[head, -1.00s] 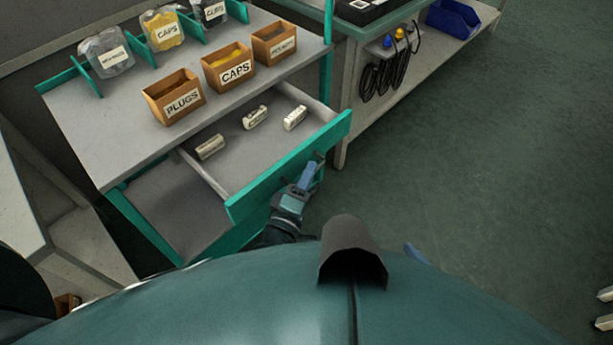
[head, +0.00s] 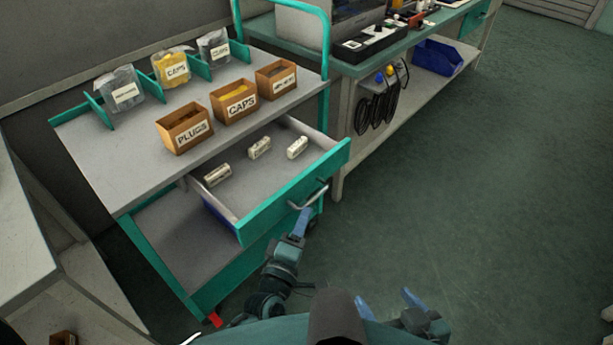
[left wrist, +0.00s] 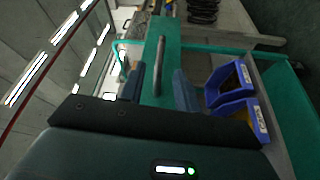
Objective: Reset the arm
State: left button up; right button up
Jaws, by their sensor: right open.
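The teal-fronted drawer (head: 290,205) of the cart is pulled out. Several details inside are plain: three white labelled pieces, a left one (head: 217,174), a middle one (head: 260,148) and a right one (head: 297,147). Its metal handle (head: 308,196) is bare. My left gripper (head: 301,222) is just below and in front of the handle, apart from it as far as I can tell. In the left wrist view, its two fingers (left wrist: 158,90) are spread, with the handle (left wrist: 159,64) beyond the gap. My right gripper (head: 389,298) is open and empty, low at the front over the floor.
On the cart top stand boxes of plugs (head: 184,128), caps (head: 235,101) and a third kind (head: 276,80), with bags behind. Blue bins (left wrist: 230,80) show in the left wrist view. A workbench (head: 345,60) stands behind right. The floor (head: 480,200) at right is clear.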

pick_arm(q)
jog(key=s+a+r+m+g+y, duration=0.1)
jog(key=s+a+m+g+y, duration=0.2)
jog(key=s+a+m+g, duration=0.65)
jog(key=s+a+m+g+y, duration=0.2)
jog(key=s+a+m+g, duration=0.4)
jog(key=s, duration=0.7)
jog(key=w+d+r+t+h+p, duration=0.3)
jog(key=w+d+t+p, duration=0.2)
jog(key=t+p, duration=0.3)
jog(key=shift+w+d+p, duration=0.3)
jog(key=shift+p, duration=0.3)
pick_arm(e)
jog(key=shift+n+g+h, duration=0.3)
jog(key=shift+h, duration=0.4)
jog(key=r, duration=0.1)
jog(key=d+r, duration=0.2)
jog(key=shift+s+r, duration=0.3)
jog(key=shift+r, duration=0.05)
pick_arm(q)
jog(key=shift+m, duration=0.25)
pick_arm(e)
jog(key=shift+r, duration=0.15)
